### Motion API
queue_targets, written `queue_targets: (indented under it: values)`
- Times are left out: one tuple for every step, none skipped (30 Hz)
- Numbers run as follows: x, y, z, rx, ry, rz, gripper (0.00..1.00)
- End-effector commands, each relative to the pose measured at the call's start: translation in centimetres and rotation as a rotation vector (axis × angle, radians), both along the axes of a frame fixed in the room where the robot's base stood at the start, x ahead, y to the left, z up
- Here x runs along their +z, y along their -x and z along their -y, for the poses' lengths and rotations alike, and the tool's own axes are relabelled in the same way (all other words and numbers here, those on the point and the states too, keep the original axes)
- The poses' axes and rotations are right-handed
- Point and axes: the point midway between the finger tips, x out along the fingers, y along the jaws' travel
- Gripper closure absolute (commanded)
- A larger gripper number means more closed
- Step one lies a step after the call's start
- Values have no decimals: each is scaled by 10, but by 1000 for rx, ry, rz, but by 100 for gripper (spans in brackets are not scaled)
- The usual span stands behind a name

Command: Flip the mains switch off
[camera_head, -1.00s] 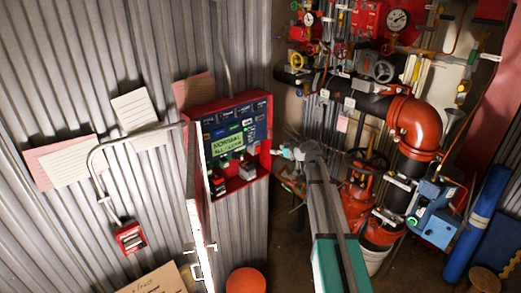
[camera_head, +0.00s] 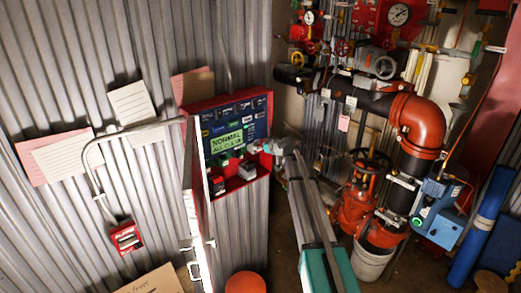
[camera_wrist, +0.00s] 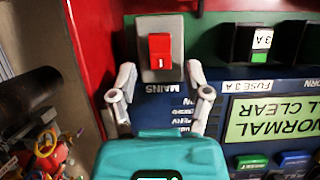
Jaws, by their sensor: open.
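The mains switch is a red rocker (camera_wrist: 160,57) on a grey plate, with an upside-down MAINS label beside it in the wrist view. In the head view my gripper (camera_head: 270,149) is at the right edge of the panel box and hides the switch. A green display (camera_head: 227,141) reads NORMAL ALL CLEAR.
The box's open door (camera_head: 195,205) stands out on the left. A fuse switch (camera_wrist: 259,42) lies right of the mains switch in the wrist view. Red pipework (camera_head: 415,125) and a blue pump unit (camera_head: 438,205) stand to the right. A red call point (camera_head: 125,237) is on the wall.

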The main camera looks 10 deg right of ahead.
Motion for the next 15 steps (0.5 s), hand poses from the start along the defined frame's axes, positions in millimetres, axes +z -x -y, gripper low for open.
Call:
queue_targets:
  values:
    - [-1,-2,-1,0,0,0,37]
    - [-1,-2,-1,0,0,0,37]
    - [-1,-3,-2,0,0,0,37]
    - [-1,-3,-2,0,0,0,37]
    - [-1,-3,-2,0,0,0,37]
    - [-1,-3,-2,0,0,0,37]
    - [-1,-3,-2,0,0,0,37]
    - [-1,-3,-2,0,0,0,37]
    - [-1,-3,-2,0,0,0,37]
    - [-1,-3,-2,0,0,0,37]
    - [-1,-3,-2,0,0,0,37]
    - [-1,-3,-2,0,0,0,41]
    - [-1,-3,-2,0,0,0,46]
    - [-1,-3,-2,0,0,0,52]
    - [-1,-3,-2,0,0,0,59]
